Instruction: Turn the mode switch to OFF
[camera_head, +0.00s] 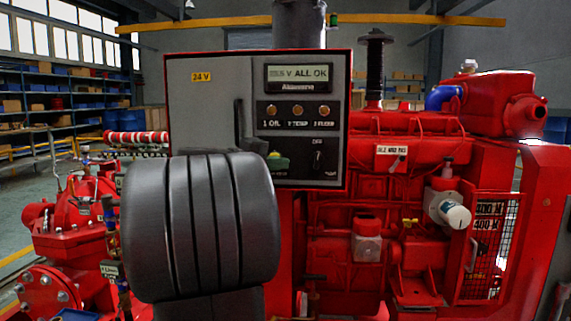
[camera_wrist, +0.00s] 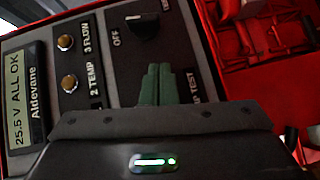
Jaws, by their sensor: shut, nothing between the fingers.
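The mode switch is a black knob (camera_head: 318,160) at the lower right of the grey control panel (camera_head: 205,120), with an OFF label above it. In the wrist view the knob (camera_wrist: 143,25) is near the top, with OFF (camera_wrist: 117,40) at its left. A pale mark shows on the knob's left side, but I cannot tell its exact setting. My gripper (camera_head: 278,162) is left of the knob in the head view. In the wrist view its green fingers (camera_wrist: 158,84) are together, empty, and apart from the knob. They hide part of the panel below it.
The panel has a display (camera_head: 298,77) reading ALL OK and three lamps (camera_head: 298,110) above the switch. A red frame borders it. The red engine (camera_head: 400,200) stands at right, with a mesh guard (camera_head: 488,255). My arm covers the panel's lower left in the head view.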

